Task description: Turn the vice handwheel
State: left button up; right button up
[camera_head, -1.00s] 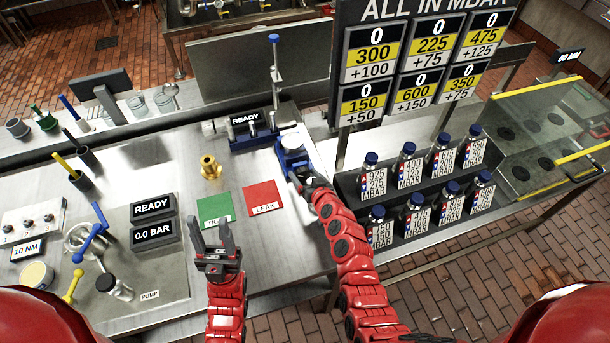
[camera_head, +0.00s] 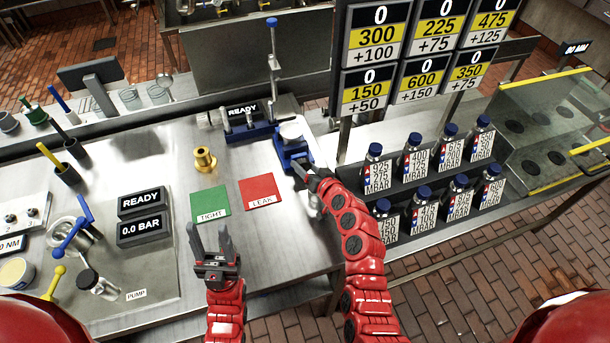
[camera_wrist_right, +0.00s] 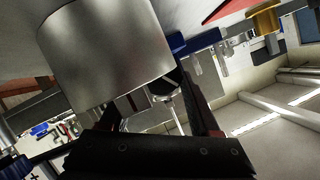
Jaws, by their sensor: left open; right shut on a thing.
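A blue clamp-like fixture with a silver round top (camera_head: 291,132) stands near the bench's right edge. My right gripper (camera_head: 301,168) is at the near side of this fixture and shut on a part that the arm mostly hides. In the right wrist view, a large silver cylinder (camera_wrist_right: 105,50) is close to the jaws, with a thin bright rod (camera_wrist_right: 172,108) between the fingers. I cannot tell for certain which part is the handwheel. A second blue fixture (camera_head: 250,133) with silver parts stands behind. My left gripper (camera_head: 210,241) is open and empty above the bench front.
A brass fitting (camera_head: 204,160), a green card (camera_head: 208,203) and a red card (camera_head: 258,191) lie mid-bench. The pump panel (camera_head: 150,275) is at left. Several blue-capped bottles (camera_head: 415,160) stand on the rack right of my right arm. A tall post (camera_head: 273,65) rises behind.

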dwell(0.3)
jog(key=o, duration=1.4)
